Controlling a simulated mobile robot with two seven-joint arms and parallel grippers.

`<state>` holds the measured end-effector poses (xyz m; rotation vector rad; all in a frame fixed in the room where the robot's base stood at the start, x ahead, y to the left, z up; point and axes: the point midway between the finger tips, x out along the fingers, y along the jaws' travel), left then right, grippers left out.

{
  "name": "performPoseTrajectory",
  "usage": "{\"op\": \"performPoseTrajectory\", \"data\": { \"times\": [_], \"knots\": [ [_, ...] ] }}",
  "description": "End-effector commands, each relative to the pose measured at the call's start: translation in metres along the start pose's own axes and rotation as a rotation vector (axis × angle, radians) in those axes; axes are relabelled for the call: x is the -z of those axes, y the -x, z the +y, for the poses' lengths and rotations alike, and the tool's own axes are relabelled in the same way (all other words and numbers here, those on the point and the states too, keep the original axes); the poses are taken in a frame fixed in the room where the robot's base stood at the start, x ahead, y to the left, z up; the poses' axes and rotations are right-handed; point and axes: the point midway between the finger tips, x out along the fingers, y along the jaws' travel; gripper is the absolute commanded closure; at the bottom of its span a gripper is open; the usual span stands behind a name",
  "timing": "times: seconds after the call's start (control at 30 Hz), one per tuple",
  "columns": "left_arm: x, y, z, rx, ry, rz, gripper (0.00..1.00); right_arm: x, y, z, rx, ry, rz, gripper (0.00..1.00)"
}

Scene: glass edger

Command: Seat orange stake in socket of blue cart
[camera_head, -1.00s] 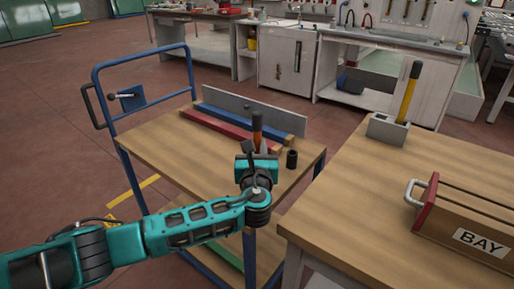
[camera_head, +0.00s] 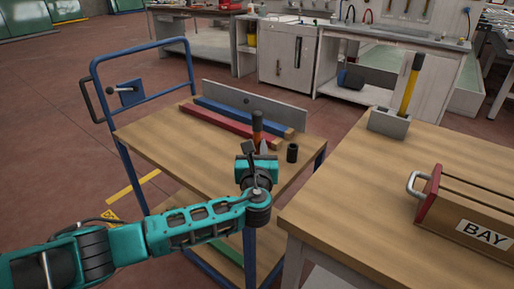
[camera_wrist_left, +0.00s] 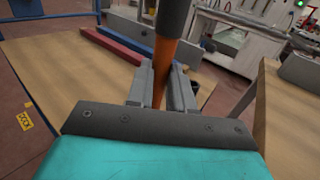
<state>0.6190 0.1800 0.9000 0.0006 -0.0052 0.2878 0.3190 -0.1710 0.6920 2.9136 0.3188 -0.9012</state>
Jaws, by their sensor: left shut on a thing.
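The orange stake (camera_head: 257,138) with a dark upper end is upright in my left gripper (camera_head: 259,152), over the blue-framed cart's wooden top (camera_head: 170,140). In the left wrist view, the fingers (camera_wrist_left: 161,88) are shut on the stake's orange part (camera_wrist_left: 163,62). A short dark cylinder, apparently the socket (camera_head: 292,153), stands near the cart's right corner, just right of the gripper and apart from the stake. The stake's lower end is hidden behind the gripper. My right gripper is not in view.
A red bar (camera_head: 232,128), a blue bar (camera_head: 235,114) and a grey plate (camera_head: 255,104) lie along the cart's far side. On the bench at right stand a grey block (camera_head: 389,124) holding a yellow stake (camera_head: 410,85) and a BAY box (camera_head: 470,210).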

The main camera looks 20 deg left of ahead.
Motion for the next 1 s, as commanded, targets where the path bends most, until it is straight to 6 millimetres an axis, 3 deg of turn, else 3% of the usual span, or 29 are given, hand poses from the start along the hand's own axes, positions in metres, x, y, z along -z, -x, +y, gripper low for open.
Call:
{"op": "performPoseTrajectory", "data": {
  "times": [0.3, 0.33, 0.63, 1.0],
  "knots": [
    [0.0085, 0.0000, 0.0000, 0.000, 0.001, -0.001, 1.00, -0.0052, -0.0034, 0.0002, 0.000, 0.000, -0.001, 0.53],
    [0.0077, -0.0001, 0.0000, 0.000, 0.001, -0.001, 0.77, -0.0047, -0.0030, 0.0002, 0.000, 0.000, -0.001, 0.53],
    [0.0074, 0.0000, 0.0000, 0.000, 0.000, -0.001, 0.49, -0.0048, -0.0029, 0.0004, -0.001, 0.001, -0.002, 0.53],
    [0.0081, 0.0001, 0.0002, 0.000, -0.001, 0.001, 0.49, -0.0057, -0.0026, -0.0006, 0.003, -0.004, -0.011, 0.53]
  ]
}}
